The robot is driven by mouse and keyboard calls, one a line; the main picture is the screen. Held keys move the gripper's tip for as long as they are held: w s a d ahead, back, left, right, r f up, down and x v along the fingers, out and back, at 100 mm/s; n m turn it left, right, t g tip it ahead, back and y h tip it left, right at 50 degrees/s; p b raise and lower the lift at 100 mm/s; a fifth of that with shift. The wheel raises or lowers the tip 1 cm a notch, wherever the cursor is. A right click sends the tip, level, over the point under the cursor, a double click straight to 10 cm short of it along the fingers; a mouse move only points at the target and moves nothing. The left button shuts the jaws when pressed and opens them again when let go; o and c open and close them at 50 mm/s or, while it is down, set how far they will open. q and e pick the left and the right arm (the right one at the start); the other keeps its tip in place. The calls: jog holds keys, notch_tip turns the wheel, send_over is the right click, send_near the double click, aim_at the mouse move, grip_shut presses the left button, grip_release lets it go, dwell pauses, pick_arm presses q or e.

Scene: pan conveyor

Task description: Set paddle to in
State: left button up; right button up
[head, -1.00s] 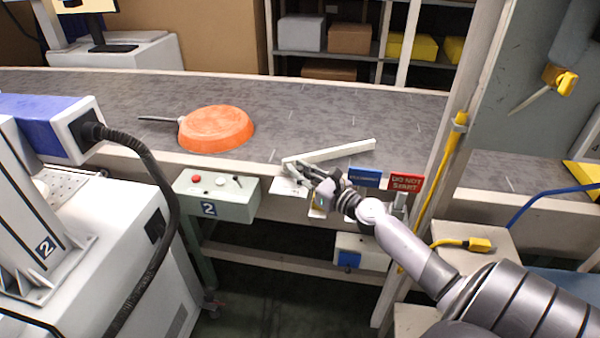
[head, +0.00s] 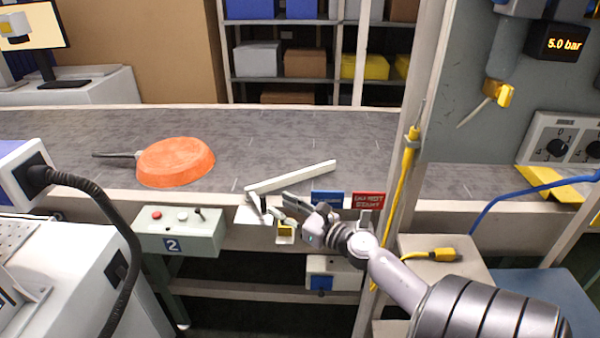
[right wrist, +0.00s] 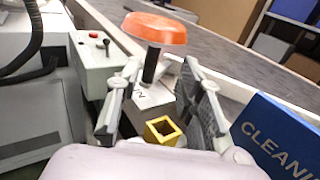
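The paddle (head: 292,177) is a white bar lying slantwise over the front part of the grey conveyor belt, its left end at the front rail and its right end farther over the belt. A short black upright handle (head: 263,203) stands on a white plate near that left end. My right gripper (head: 279,205) is open beside the handle, to its right. In the right wrist view the black handle (right wrist: 152,66) shows between the spread fingers (right wrist: 160,78), apart from both. The paddle bar is not clear in that view. My left gripper is not in view.
An orange pan (head: 176,162) lies on the belt at left. A control box (head: 180,232) marked 2 is left of the plate. A yellow square socket (right wrist: 162,131) sits below the fingers. A blue sign (head: 327,197) and a red sign (head: 368,200) stand close by my right wrist.

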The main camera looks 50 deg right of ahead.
jog(key=s, duration=0.5)
jog(key=shift+s+d, duration=0.35)
jog(key=shift+s, duration=0.05)
